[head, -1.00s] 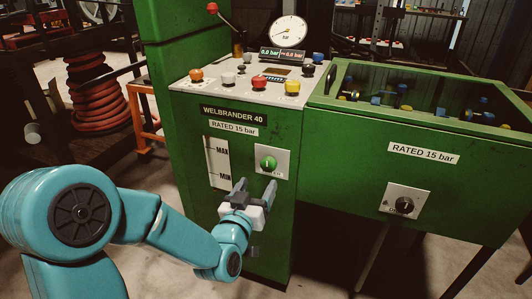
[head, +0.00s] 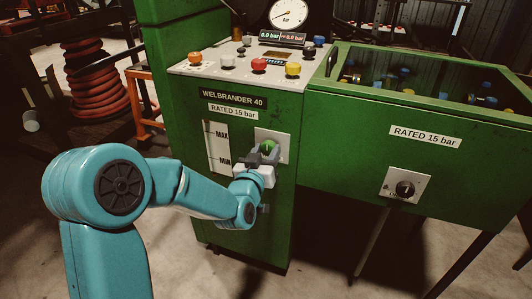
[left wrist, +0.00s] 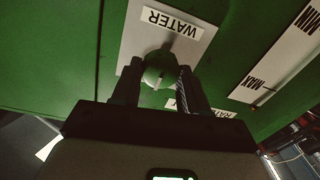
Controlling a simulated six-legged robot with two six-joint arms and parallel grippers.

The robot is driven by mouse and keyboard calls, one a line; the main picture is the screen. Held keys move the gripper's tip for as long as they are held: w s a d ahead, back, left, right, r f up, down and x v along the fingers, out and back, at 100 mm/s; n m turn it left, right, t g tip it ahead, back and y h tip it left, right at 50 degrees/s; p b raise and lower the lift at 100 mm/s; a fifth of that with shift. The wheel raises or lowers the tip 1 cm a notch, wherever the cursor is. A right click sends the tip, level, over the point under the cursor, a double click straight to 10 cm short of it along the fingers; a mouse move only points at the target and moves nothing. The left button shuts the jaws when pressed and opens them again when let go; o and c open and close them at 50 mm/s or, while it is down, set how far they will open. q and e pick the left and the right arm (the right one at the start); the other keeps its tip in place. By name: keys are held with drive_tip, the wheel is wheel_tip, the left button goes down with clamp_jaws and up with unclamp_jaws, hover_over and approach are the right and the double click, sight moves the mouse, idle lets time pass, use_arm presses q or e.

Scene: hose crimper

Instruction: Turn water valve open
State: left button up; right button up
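The water valve is a round green knob (head: 267,146) on a pale plate (head: 283,141) on the front of the green machine. In the left wrist view the knob (left wrist: 160,68) sits below a WATER label (left wrist: 172,22) that appears upside down, and shows a pale mark. My left gripper (head: 265,156) is at the knob, with one finger on each side of it. The fingers also flank it in the left wrist view (left wrist: 158,84). They look open; whether they touch the knob is hard to tell. My right gripper is not in view.
A MAX/MIN level strip (head: 217,147) is left of the valve. Colored buttons (head: 258,65) and a gauge (head: 289,15) are on top. Another black knob (head: 404,189) is on the green bin (head: 350,130) at right. Coiled red hose (head: 95,95) stands at left.

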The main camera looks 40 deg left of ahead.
use_arm(q)
drive_tip(key=shift+f, duration=0.1)
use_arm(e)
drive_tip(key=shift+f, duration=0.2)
use_arm(q)
drive_tip(key=m+b, duration=0.3)
drive_tip(key=shift+f+m, duration=0.1)
drive_tip(key=shift+m, duration=0.2)
drive_tip(key=m+b, duration=0.2)
drive_tip(key=m, duration=0.2)
drive_tip(key=shift+m, duration=0.4)
drive_tip(key=m+b, duration=0.1)
drive_tip(key=m, duration=0.3)
drive_tip(key=shift+m+t+b, duration=0.35)
drive_tip(key=shift+m+t, duration=0.05)
drive_tip(key=m+b, duration=0.1)
drive_tip(key=m, duration=0.4)
drive_tip(key=shift+h, duration=0.4)
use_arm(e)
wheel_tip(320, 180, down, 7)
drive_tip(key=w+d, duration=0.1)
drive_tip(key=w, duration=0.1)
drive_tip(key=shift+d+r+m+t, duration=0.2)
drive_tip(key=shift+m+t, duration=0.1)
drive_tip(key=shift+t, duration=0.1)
use_arm(q)
drive_tip(key=shift+m, duration=0.3)
drive_tip(key=o, duration=1.1)
drive_tip(key=shift+c, duration=0.2)
